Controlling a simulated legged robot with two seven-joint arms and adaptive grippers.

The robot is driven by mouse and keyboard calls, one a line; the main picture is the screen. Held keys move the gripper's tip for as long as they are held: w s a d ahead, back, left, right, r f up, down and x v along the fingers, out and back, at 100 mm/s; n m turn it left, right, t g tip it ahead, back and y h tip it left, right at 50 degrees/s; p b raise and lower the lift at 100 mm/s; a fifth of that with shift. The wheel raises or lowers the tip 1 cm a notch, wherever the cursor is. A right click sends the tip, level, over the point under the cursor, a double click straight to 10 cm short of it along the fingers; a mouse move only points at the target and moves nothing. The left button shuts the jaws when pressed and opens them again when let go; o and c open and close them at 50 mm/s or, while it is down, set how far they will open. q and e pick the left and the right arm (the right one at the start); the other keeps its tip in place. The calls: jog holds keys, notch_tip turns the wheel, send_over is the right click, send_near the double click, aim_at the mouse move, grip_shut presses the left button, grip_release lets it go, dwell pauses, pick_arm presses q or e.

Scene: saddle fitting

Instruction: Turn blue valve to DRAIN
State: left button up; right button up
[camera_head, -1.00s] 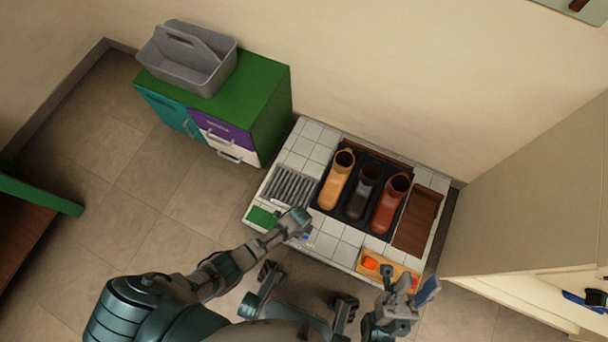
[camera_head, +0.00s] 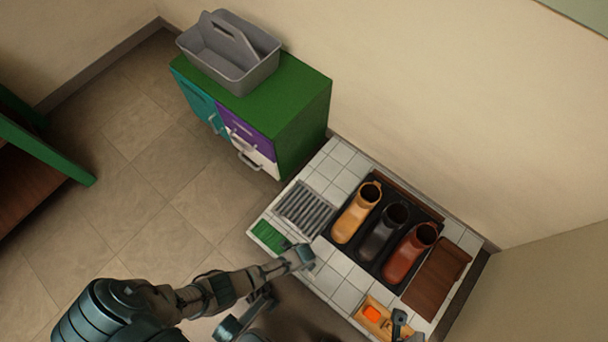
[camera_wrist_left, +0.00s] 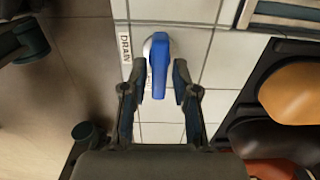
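The blue valve (camera_wrist_left: 158,66) shows in the left wrist view as a blue lever on a pale round base, on white tiles. A DRAIN label (camera_wrist_left: 125,48) lies just left of it, and the lever points down the picture, alongside the label. My left gripper (camera_wrist_left: 158,78) is open, one finger on each side of the lever, with narrow gaps visible. In the head view my left gripper (camera_head: 304,257) is over the front of the tiled platform (camera_head: 348,297) and hides the valve. Part of my right gripper (camera_head: 400,324) shows at the bottom edge; its fingers cannot be made out.
A metal grate (camera_head: 305,209) and green pad (camera_head: 268,237) lie to the left. An orange item sits in a yellow tray (camera_head: 371,318). A green cabinet (camera_head: 306,115) carries a grey caddy (camera_head: 228,55).

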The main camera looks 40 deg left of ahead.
pick_arm(q)
grip_shut()
